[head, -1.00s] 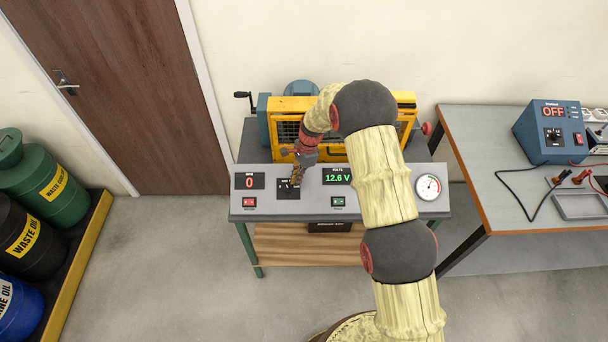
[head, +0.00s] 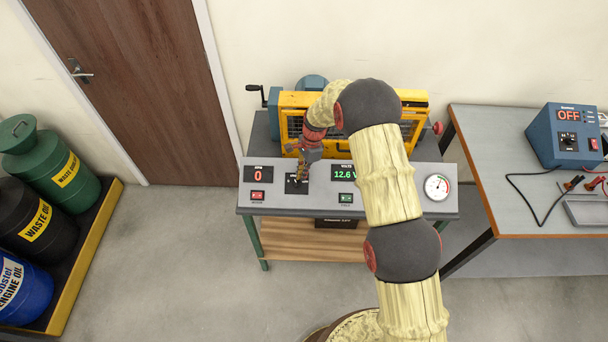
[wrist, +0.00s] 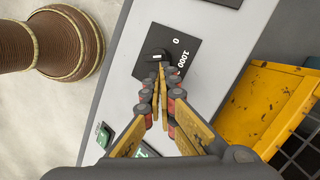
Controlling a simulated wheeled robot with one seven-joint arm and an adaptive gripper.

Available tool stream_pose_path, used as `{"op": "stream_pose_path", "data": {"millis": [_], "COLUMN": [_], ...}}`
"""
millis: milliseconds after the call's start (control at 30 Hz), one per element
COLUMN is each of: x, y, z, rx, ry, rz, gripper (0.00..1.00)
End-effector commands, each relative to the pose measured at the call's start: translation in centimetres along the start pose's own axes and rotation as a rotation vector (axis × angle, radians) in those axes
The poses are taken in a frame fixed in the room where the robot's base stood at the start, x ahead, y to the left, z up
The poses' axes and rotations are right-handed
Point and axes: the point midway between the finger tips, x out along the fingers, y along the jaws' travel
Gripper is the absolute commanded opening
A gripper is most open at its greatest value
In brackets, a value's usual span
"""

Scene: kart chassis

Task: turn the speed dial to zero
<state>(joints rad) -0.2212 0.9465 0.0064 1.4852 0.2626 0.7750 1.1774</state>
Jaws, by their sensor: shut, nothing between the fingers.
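The speed dial (wrist: 153,57) is a small dark knob with a white mark on a black plate in the wrist view. The plate carries the figures 0 and 1000. In the head view the dial plate (head: 296,187) lies on the grey console, partly hidden by my gripper (head: 300,180). My gripper also shows in the wrist view (wrist: 160,72), its fingers together and empty, with the tips at the knob's edge. I cannot tell whether they touch it. The RPM display (head: 258,174) beside the dial reads 0.
A volts display (head: 343,173) reads 12.6 V. Red (head: 257,195) and green (head: 346,197) switches sit at the console's front, and a round gauge (head: 437,186) at its right. A yellow-framed machine (head: 411,128) stands behind. A bench (head: 470,170) is on the right.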

Motion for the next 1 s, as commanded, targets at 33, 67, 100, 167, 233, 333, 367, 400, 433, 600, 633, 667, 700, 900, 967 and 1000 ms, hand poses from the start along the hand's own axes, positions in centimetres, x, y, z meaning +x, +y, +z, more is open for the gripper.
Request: {"op": "stream_pose_path", "data": {"millis": [33, 67, 100, 167, 233, 333, 367, 400, 433, 600, 633, 667, 700, 900, 967, 1000], "x": [0.0, 0.0, 0.1, 0.1, 0.1, 0.0, 0.1, 0.1, 0.1, 0.2, 0.2, 0.2, 0.2, 0.2, 0.2, 0.3], "y": [-0.1, -0.1, -0.1, -0.1, -0.2, -0.5, -0.5, -0.6, -0.7, -1.1, -1.1, -1.2, -1.2, -1.5, -1.6, -1.6], "z": [0.1, 0.2, 0.3, 0.5, 0.5, 0.7, 0.8, 0.9, 0.9, 1.4, 1.4, 1.5, 1.6, 2.0, 2.2, 2.2], "rx": [-0.009, -0.015, -0.023, -0.039, -0.064, -0.112, -0.130, -0.156, -0.176, -0.299, -0.321, -0.341, -0.369, -0.488, -0.519, -0.535], "ry": [0.004, 0.008, 0.012, 0.021, 0.035, 0.064, 0.073, 0.089, 0.100, 0.173, 0.185, 0.196, 0.213, 0.282, 0.299, 0.309], "rz": [0.003, 0.006, 0.010, 0.019, 0.031, 0.052, 0.061, 0.073, 0.082, 0.140, 0.151, 0.161, 0.174, 0.230, 0.244, 0.252], "gripper": [0.00, 0.00, 0.00, 0.00, 0.00, 0.00, 0.00, 0.00, 0.00, 0.00, 0.00, 0.00, 0.00, 0.00, 0.00, 0.00]}}
